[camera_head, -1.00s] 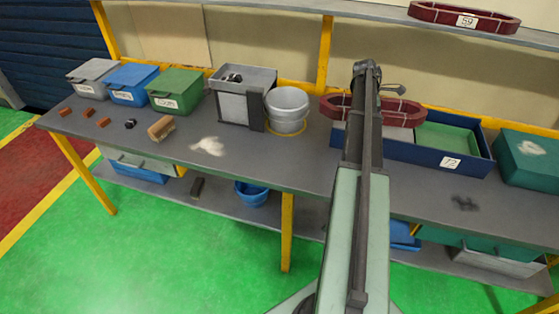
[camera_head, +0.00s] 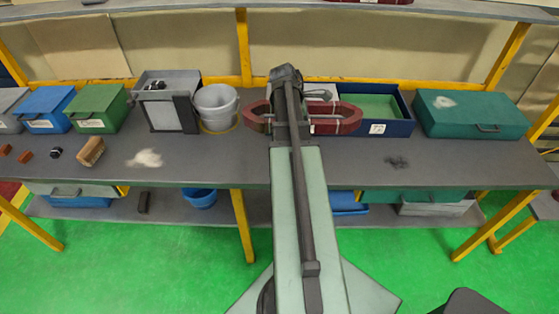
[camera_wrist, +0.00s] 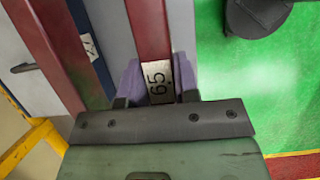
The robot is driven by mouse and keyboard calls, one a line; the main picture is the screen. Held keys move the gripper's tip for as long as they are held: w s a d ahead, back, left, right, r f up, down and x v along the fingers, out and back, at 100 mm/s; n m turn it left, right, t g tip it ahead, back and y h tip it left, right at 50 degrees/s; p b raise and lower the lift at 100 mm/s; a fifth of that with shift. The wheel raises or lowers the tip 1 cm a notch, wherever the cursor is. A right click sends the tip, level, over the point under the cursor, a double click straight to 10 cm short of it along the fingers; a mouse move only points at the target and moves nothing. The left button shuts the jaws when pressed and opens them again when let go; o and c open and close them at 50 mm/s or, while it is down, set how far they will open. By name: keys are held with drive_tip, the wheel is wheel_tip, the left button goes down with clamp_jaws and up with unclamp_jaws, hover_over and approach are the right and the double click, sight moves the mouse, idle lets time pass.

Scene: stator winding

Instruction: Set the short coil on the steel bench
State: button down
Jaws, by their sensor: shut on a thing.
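A dark red ring-shaped coil (camera_head: 338,118) is held out over the steel bench (camera_head: 220,170), in front of a blue tray. My arm hides the coil's middle in the head view. In the wrist view the near side of the coil (camera_wrist: 148,25), with a white label reading 65, sits between the purple fingers of my gripper (camera_wrist: 158,85). The gripper is shut on it. The head view does not show clearly how high the coil is above the bench top.
The blue tray (camera_head: 405,128), labelled 72, stands behind and right of the coil. A teal case (camera_head: 470,115) is at right. Bare bench lies along the front, with a pale patch and a dark smudge.

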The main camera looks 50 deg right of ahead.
wheel_tip(320, 180, down, 20)
drive_tip(key=b, duration=1.8)
drive_tip(key=shift+r, duration=0.4)
drive_tip(key=shift+f, duration=0.1)
drive_tip(key=c, duration=0.9)
unclamp_jaws()
drive_tip(key=shift+o, duration=0.2)
